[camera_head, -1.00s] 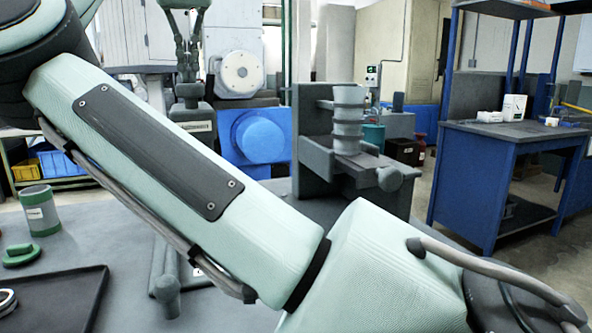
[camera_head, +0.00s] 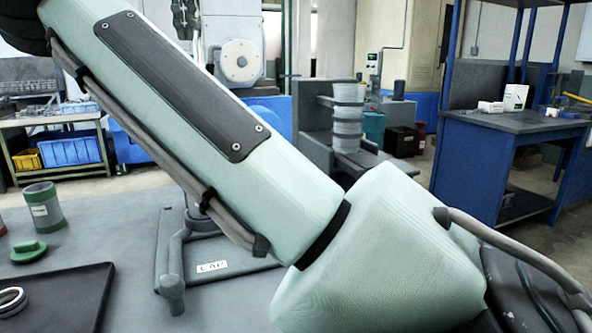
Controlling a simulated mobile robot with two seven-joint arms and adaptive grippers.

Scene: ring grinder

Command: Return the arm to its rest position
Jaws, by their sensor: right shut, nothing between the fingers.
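My right gripper (camera_head: 185,20) is at the top edge, left of centre. It points down, its fingers are together with nothing seen between them, and its upper part is cut off by the frame. My pale green arm crosses the view from upper left to lower right and hides part of the table and the machines behind it. My left gripper is not in view.
The grey table (camera_head: 110,215) holds a green-banded cup (camera_head: 43,208), a green handled piece (camera_head: 38,250), a dark tray (camera_head: 75,300) with metal rings (camera_head: 12,301), and a grey labelled stand (camera_head: 172,270). Behind are a grey fixture with a stacked cylinder (camera_head: 348,120) and a blue workbench (camera_head: 500,140).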

